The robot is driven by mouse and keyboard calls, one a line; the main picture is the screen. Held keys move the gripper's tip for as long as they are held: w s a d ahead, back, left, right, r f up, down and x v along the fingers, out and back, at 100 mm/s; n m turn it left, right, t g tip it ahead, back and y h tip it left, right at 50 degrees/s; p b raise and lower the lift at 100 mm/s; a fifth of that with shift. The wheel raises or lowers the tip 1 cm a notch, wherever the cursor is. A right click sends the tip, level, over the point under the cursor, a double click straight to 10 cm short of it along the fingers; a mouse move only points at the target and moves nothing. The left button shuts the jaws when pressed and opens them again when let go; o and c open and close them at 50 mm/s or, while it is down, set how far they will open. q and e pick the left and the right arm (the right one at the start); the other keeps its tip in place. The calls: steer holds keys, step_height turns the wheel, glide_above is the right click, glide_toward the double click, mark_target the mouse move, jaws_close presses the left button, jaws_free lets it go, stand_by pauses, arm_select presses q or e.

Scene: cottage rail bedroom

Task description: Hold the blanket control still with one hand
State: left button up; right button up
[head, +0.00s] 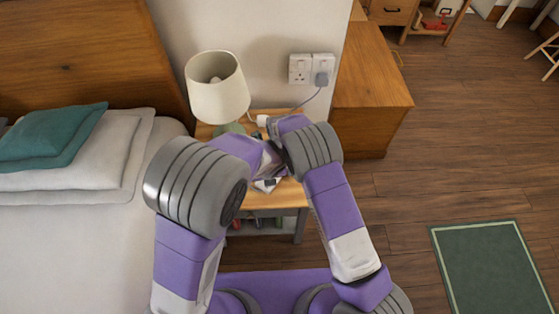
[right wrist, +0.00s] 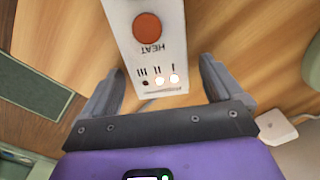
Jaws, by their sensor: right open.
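The blanket control (right wrist: 148,45) is a white box in the right wrist view, with a round orange-red button marked HEAT and a row of small indicators, two of them lit. My right gripper (right wrist: 163,72) is open, with one finger on each side of the control's near end. Gaps show beside the control, so the fingers do not appear closed on it. In the head view both my arms meet over the bedside table (head: 290,195). My arm links hide the control there, and my left gripper's fingers cannot be made out.
A cream-shaded lamp (head: 218,92) stands at the table's back left. A wall socket (head: 311,69) has a grey plug and a cable. The bed (head: 70,235) is on the left, a wooden cabinet (head: 368,90) on the right. A green rug (head: 495,268) lies on open floor.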

steer(key=c, duration=1.2)
steer(key=shift+c, duration=0.2)
steer(key=o, duration=1.2)
step_height(320, 180, up, 8)
steer(key=shift+f, duration=0.25)
